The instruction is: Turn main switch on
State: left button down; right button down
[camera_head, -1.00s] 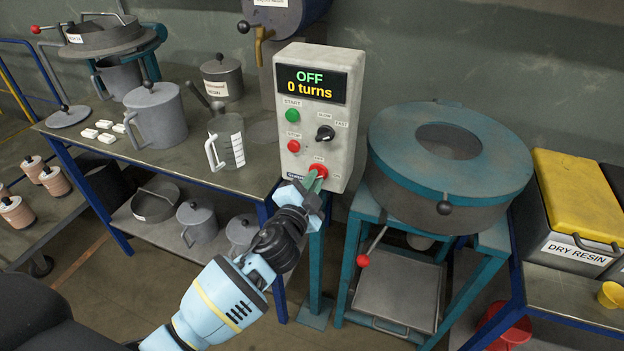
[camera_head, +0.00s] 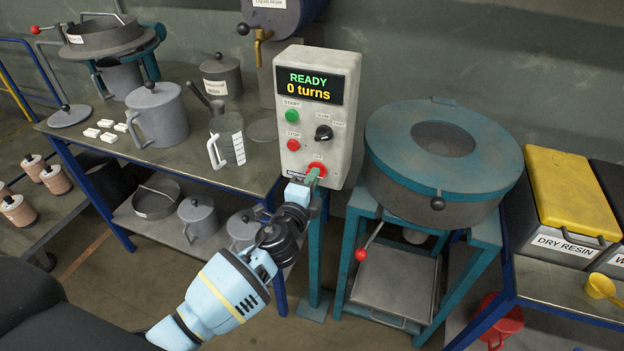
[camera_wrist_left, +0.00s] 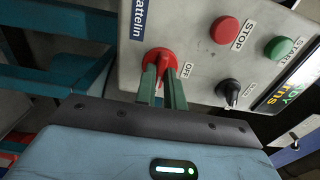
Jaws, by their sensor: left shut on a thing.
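The grey control box (camera_head: 340,150) stands upright, and its display (camera_head: 308,86) reads READY, 0 turns. The red main switch (camera_head: 319,169) is at the bottom of its front panel. My left gripper (camera_head: 313,176) reaches it from below. In the left wrist view, the green fingers of my left gripper (camera_wrist_left: 163,88) are shut on the red handle of the main switch (camera_wrist_left: 160,61). An OFF label shows beside the switch. The fingers hide part of the switch handle. My right gripper is not in view.
A green start button (camera_head: 292,116), a red stop button (camera_head: 293,145) and a black speed knob (camera_head: 324,133) sit above the switch. A round teal-topped machine (camera_head: 400,135) stands right of the box. A jug (camera_head: 228,140) stands on the table at left.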

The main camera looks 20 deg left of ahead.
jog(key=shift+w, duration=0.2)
pick_arm(q)
jog(key=c, duration=1.5)
grip_release()
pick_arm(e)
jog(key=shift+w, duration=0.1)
pick_arm(q)
jog(key=s, duration=0.8)
jog(key=shift+a, duration=0.15)
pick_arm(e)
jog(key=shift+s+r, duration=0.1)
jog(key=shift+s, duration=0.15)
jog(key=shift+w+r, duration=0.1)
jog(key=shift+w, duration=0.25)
